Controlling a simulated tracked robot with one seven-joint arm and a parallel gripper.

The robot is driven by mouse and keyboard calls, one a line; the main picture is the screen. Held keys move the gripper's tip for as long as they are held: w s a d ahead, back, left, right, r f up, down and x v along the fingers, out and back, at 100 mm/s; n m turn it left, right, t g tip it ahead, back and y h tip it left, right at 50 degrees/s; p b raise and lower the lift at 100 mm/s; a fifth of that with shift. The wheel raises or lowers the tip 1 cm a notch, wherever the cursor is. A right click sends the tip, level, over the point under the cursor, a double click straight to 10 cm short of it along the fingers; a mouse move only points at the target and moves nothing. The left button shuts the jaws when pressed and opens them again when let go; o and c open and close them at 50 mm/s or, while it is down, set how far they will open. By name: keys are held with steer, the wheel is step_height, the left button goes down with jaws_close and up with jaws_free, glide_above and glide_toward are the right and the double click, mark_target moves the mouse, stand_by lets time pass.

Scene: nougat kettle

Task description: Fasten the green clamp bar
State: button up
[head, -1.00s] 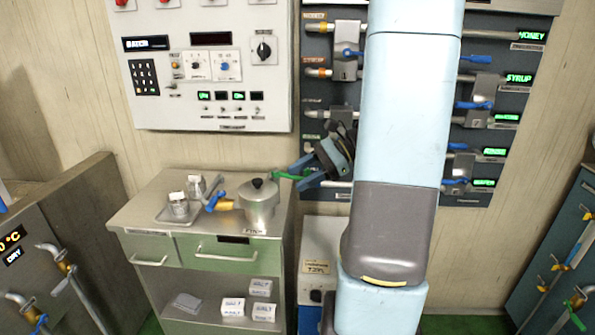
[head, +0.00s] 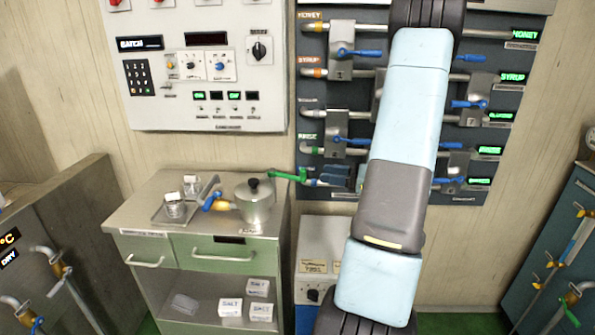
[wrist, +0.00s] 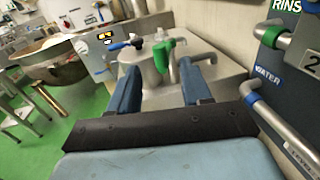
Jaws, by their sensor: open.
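A green bar (head: 288,176) with a bent end shows just right of the lidded pot (head: 255,203) in the head view; I take it for the clamp bar. In the head view my gripper (head: 325,179) is small and partly hidden by my arm, to the right of the green bar. Whether the bar is latched cannot be told.
A wall panel with pipes and blue levers (head: 345,140) is close on the right. A large kettle (wrist: 52,65) stands left in the wrist view.

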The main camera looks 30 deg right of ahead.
mark_target(297, 177)
steer(key=x, duration=1)
steer(key=shift+w+a, duration=0.15)
steer(key=shift+c, duration=0.2)
jaws_close()
